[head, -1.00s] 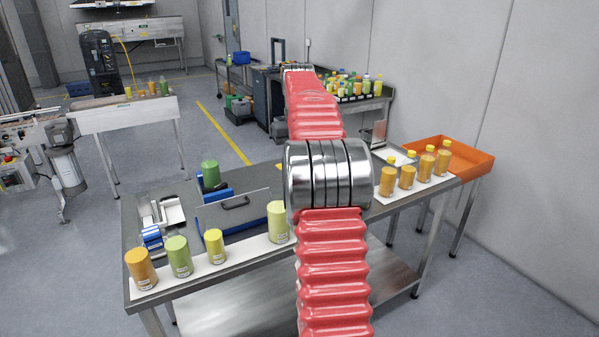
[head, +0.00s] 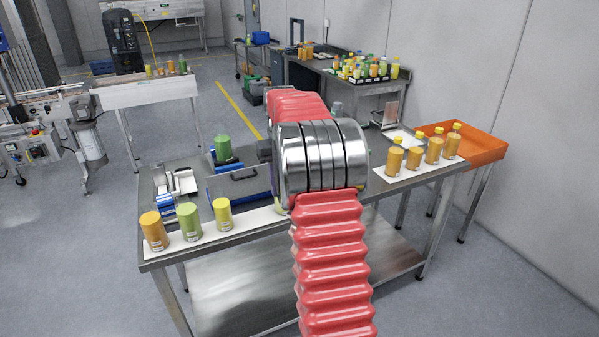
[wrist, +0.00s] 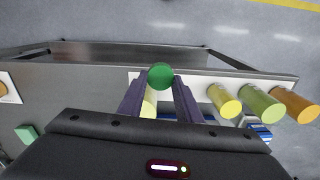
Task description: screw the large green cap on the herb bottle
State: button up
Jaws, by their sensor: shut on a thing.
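The large green cap (wrist: 160,76) sits between the two fingertips of my gripper (wrist: 160,82) in the wrist view, and the fingers are shut on it. A pale yellow-green bottle (wrist: 149,102), probably the herb bottle, shows just below the cap, partly behind a finger. I cannot tell whether the cap touches its neck. In the head view my red and silver arm hides the gripper, the cap and nearly all of this bottle.
An orange (head: 154,230), a green (head: 191,222) and a yellow bottle (head: 222,214) stand uncapped on the white strip at left. Several yellow-capped orange bottles (head: 414,158) stand at right before an orange tray (head: 478,149).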

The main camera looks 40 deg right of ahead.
jog(key=a+f+n, duration=0.2)
jog(key=a+f, duration=0.3)
jog(key=a, duration=0.8)
jog(key=a+f+n, duration=0.2)
jog(key=a+f, duration=0.4)
jog(key=a, duration=0.8)
jog(key=shift+w+a+f+n, duration=0.15)
jog(key=shift+w+f+n, duration=0.05)
jog(key=shift+w+n, duration=0.1)
